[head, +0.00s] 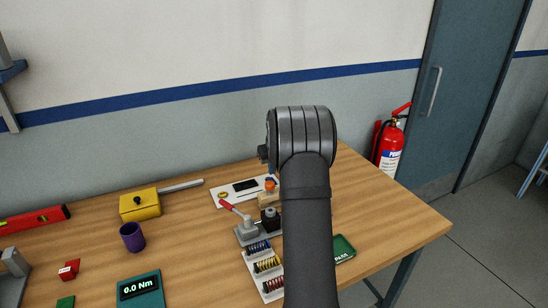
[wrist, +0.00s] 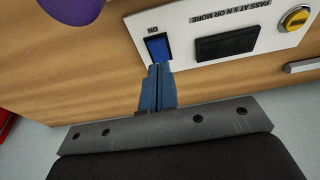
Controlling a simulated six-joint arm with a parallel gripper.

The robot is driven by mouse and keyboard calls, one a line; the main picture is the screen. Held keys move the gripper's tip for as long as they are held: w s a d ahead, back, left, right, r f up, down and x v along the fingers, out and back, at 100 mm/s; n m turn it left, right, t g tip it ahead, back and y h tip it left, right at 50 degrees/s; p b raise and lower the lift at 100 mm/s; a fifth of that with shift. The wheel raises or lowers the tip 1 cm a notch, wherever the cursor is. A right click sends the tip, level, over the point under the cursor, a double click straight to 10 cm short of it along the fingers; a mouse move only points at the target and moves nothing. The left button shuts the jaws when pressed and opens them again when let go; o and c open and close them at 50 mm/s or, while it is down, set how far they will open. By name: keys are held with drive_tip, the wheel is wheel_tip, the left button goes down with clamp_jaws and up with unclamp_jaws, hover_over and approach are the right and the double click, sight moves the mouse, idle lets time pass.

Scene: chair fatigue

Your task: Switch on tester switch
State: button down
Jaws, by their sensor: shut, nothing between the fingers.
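The tester switch (wrist: 158,47) is a blue rocker in a dark frame, with the word ON beside it. It sits at one end of the white tester panel (wrist: 185,22). The panel also carries a black display (wrist: 226,44) and a round yellow button (wrist: 296,18). My gripper (wrist: 158,68) has its blue fingers shut and empty, with the tips at the near edge of the switch. I cannot tell whether they touch it. In the head view the panel (head: 221,201) lies at the back of the table, and my arm hides the gripper and the switch.
On the wooden table (head: 390,220) are a yellow box (head: 140,204), a purple cup (head: 132,237), a red-handled clamp (head: 246,231), a tray of coloured springs (head: 249,256) and a green PASS tray (head: 343,248). A fire extinguisher (head: 389,150) stands beyond the table. The table's right side is clear.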

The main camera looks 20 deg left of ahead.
drive_tip(key=shift+s+d+f, duration=0.1)
drive_tip(key=shift+f, duration=0.7)
drive_tip(key=shift+s+d+f, duration=0.1)
drive_tip(key=shift+f, duration=0.65)
drive_tip(key=shift+s+d+f, duration=0.1)
drive_tip(key=shift+f, duration=0.25)
drive_tip(key=shift+w+a+r, duration=0.35)
drive_tip(key=shift+w+a, duration=0.15)
